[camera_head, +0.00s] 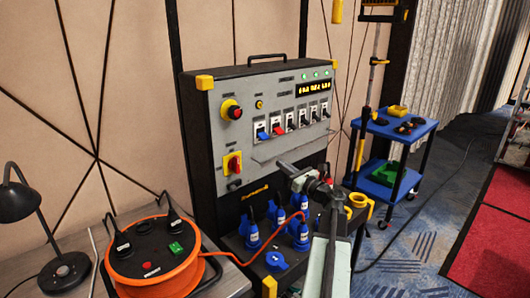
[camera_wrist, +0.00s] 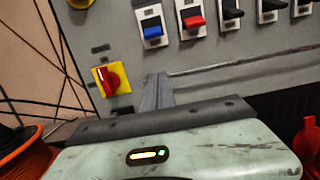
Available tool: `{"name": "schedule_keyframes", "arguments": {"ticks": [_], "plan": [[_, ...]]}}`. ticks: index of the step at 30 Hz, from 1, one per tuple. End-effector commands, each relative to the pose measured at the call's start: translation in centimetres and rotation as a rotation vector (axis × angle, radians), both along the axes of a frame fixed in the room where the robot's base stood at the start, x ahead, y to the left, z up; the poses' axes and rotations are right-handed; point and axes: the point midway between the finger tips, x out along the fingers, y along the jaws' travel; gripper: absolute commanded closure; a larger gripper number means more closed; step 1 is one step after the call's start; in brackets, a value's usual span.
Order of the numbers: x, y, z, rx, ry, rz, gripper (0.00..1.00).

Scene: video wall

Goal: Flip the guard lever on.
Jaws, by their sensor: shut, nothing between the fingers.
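A grey control panel (camera_head: 240,115) carries a row of levers under small labels too blurred to read, so I cannot tell which one is the guard lever. The row has a blue lever (camera_head: 262,135), a red lever (camera_head: 278,130) and several black levers (camera_head: 303,119). In the wrist view the blue lever (camera_wrist: 152,30) and red lever (camera_wrist: 194,21) show near the top, with a black lever (camera_wrist: 231,12) to their right. My gripper (camera_wrist: 156,92) is shut and empty, below the blue lever and apart from it in the picture. It also shows in front of the panel's lower part (camera_head: 283,165).
A red rotary switch on a yellow plate (camera_wrist: 110,80) is left of my gripper. A thin rail (camera_wrist: 245,63) crosses the panel below the levers. Blue plugs (camera_head: 253,236) stand below the panel. An orange cable reel (camera_head: 150,270) and a blue cart (camera_head: 395,127) flank it.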

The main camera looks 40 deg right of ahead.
Motion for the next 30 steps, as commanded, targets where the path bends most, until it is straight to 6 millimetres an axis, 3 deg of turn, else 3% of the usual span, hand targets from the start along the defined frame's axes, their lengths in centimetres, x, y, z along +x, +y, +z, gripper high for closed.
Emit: {"name": "schedule_keyframes", "arguments": {"ticks": [7,11,24,26,30], "plan": [[0.0,-0.2,0.2,-0.003,0.001,-0.001,1.0],[1.1,-0.5,0.4,-0.003,0.002,-0.004,1.0],[10.0,-1.4,1.9,-0.003,0.002,-0.008,1.0],[8.7,-1.2,3.7,-0.003,0.002,-0.011,1.0],[7.8,-1.1,5.0,-0.003,0.003,-0.011,1.0]]}}
